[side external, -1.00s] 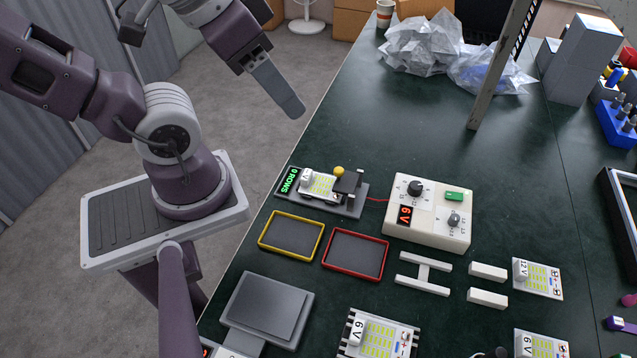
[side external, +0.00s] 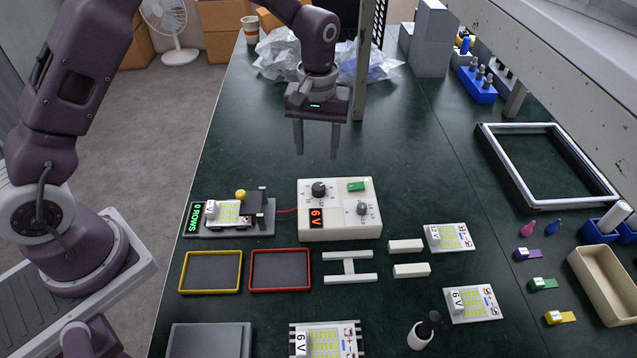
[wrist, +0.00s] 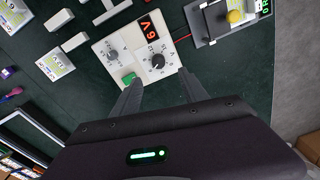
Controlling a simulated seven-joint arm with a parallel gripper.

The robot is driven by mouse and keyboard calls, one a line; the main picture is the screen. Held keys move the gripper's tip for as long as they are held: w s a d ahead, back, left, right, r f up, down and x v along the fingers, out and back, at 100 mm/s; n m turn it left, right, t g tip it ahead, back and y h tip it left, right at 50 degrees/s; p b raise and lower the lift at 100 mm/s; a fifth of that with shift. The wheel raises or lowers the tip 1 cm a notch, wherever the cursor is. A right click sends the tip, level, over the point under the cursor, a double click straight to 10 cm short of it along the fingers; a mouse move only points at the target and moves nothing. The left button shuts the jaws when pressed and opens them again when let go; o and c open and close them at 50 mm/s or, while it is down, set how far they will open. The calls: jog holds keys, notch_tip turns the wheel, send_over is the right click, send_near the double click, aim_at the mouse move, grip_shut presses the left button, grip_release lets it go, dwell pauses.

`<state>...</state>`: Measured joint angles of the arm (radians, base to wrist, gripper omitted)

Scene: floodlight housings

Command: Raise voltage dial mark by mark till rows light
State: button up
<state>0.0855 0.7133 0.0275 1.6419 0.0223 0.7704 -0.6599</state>
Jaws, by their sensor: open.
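A white power supply box (side external: 340,222) stands on the dark green bench, with a red display (side external: 317,218) reading 6 V. It has a large black dial (side external: 319,188), a smaller grey knob (side external: 362,208) and a green switch (side external: 356,186). A red wire joins it to a test fixture (side external: 258,222) holding an LED board (side external: 226,212); the fixture's green display (side external: 194,217) reads 0 ROWS. My gripper (side external: 317,152) is open and empty, above and behind the box. In the wrist view the large dial (wrist: 157,61) lies just beyond the fingertips, towards the right finger.
A yellow-rimmed tray (side external: 181,272) and a red-rimmed tray (side external: 252,270) lie in front of the fixture. Spare LED boards (side external: 448,238) and white blocks (side external: 405,246) lie right of the box. A grey post (side external: 363,70) rises behind my gripper. Bench right of the box is partly clear.

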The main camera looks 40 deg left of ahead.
aim_at(319, 187)
jog(key=shift+n+g, duration=0.3)
jog(key=f, duration=1.2)
jog(key=shift+w, duration=0.35)
grip_shut()
